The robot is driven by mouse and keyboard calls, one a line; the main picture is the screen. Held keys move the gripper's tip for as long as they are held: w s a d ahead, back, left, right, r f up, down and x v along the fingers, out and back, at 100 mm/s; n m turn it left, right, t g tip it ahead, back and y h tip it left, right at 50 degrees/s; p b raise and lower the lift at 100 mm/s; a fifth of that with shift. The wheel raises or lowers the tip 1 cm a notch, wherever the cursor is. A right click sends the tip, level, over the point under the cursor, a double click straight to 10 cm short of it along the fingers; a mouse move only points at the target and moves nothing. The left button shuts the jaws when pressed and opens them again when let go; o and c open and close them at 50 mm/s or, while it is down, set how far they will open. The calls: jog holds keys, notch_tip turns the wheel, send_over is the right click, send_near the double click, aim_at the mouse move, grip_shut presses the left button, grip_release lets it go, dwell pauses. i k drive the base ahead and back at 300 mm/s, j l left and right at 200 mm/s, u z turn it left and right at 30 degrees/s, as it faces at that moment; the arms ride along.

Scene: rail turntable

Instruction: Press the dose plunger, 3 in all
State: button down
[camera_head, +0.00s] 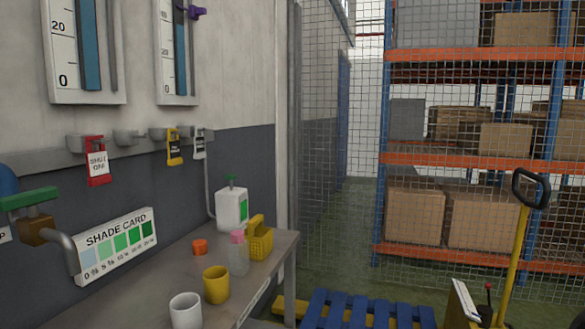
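A white container (231,208) with a green label stands upright at the far end of the bench, close to the wall. A small green plunger (231,181) sticks up from its top; it looks like the dose plunger. How far it is pressed is too small to tell. A shade card (116,245) with blue-to-green patches is on the wall. A white mug (186,311) and a yellow mug (216,284) stand on the near part of the bench. My gripper is not in view.
The grey bench (256,287) also holds an orange cap-like piece (200,247), a clear bottle with pink top (238,252) and a yellow basket (260,240). A green-handled tap (40,215) juts out at left. A blue pallet (365,311) and yellow pallet jack (511,255) stand right.

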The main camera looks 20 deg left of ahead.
aim_at(229, 177)
jog(key=i+u, duration=0.2)
jog(key=i, duration=0.5)
jog(key=i+l+u, duration=0.2)
jog(key=i, duration=0.45)
jog(key=i+j+u, duration=0.1)
jog(key=i+u, duration=0.2)
jog(key=u, duration=0.15)
jog(key=i+u, duration=0.25)
jog(key=u, duration=0.25)
jog(key=i+l+u, duration=0.1)
jog(key=i+u, duration=0.2)
jog(key=u, duration=0.15)
jog(key=i+l+u, duration=0.2)
jog(key=u, duration=0.25)
jog(key=i, duration=0.05)
